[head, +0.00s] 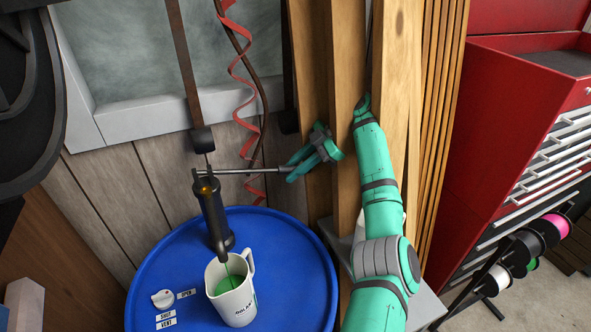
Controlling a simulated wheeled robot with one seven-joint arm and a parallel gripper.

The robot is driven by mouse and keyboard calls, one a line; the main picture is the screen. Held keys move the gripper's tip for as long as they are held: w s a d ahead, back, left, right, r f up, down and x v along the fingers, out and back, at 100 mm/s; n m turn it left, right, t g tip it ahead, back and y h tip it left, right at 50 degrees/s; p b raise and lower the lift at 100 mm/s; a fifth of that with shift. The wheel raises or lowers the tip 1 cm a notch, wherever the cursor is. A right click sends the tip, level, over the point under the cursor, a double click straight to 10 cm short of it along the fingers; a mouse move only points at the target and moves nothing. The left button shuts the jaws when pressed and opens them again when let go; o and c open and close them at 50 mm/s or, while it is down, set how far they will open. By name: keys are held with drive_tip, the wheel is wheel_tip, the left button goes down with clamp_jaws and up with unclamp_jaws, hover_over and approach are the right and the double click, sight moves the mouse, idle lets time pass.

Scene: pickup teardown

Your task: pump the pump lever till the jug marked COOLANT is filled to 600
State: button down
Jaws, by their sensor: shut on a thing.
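The hand pump (214,215) stands upright on the blue drum top (296,258). Its metal pump lever (250,171) reaches right, roughly level. My gripper (297,169) is shut on the lever's right end. The white jug (232,306) stands on the drum just in front of the pump, with its handle toward the back right. Its marking is only partly visible. Green liquid (231,275) shows inside the jug, below the pump's spout; I cannot read its level against any scale.
A round pale knob (162,298) sits on the drum left of the jug, beside small labels such as OPEN, SHUT and VENT. Wooden boards (345,100) stand behind my arm. A red tool chest (500,140) and a rack of spools (528,245) are at right. A red coiled hose (240,75) hangs behind the lever.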

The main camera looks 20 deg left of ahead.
drive_tip(key=c, duration=1.6)
unclamp_jaws()
drive_tip(key=shift+o, duration=0.2)
drive_tip(key=shift+w+d+r, duration=0.1)
drive_tip(key=shift+w, duration=0.05)
drive_tip(key=v, duration=0.7)
drive_tip(key=shift+d, duration=0.15)
